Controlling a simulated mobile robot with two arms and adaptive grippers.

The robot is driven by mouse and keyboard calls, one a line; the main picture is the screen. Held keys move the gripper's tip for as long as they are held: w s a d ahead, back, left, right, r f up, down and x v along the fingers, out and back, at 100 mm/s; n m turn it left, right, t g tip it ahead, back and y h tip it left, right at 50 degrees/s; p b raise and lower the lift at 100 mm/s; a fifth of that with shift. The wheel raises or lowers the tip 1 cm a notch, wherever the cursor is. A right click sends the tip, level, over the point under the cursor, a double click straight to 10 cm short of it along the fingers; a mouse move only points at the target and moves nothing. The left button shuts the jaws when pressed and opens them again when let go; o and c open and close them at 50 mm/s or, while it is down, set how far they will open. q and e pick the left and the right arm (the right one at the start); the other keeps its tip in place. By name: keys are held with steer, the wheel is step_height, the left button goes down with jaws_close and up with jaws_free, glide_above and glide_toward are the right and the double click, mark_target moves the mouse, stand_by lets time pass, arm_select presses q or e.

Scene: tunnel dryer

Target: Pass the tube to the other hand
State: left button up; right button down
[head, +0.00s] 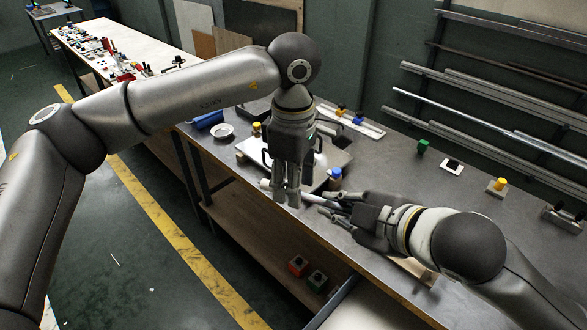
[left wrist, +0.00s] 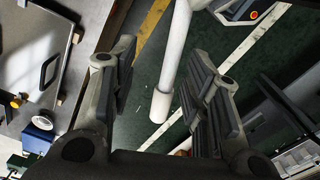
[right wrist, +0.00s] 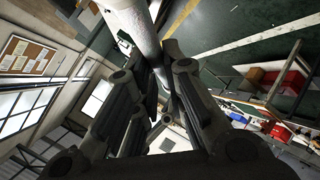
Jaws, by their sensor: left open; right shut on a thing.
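The tube (head: 312,198) is white and held above the front edge of the workbench. My right gripper (head: 328,203) is shut on it. In the right wrist view, the tube (right wrist: 136,24) runs up and away from the right fingers. My left gripper (head: 287,197) points down at the tube's left part, open. In the head view its fingers hide part of the tube, and a short white end shows to their left. In the left wrist view the tube (left wrist: 172,65) lies in the gap between the spread left fingers (left wrist: 160,68); I cannot tell whether they touch it.
Metal bars (head: 480,110) hang on the back wall. Open floor lies in front, left of the bench.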

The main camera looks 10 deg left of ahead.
arm_select(q)
jaws_close()
arm_select(e)
steer(key=shift+s, duration=0.1)
steer(key=c, duration=1.4)
jaws_free()
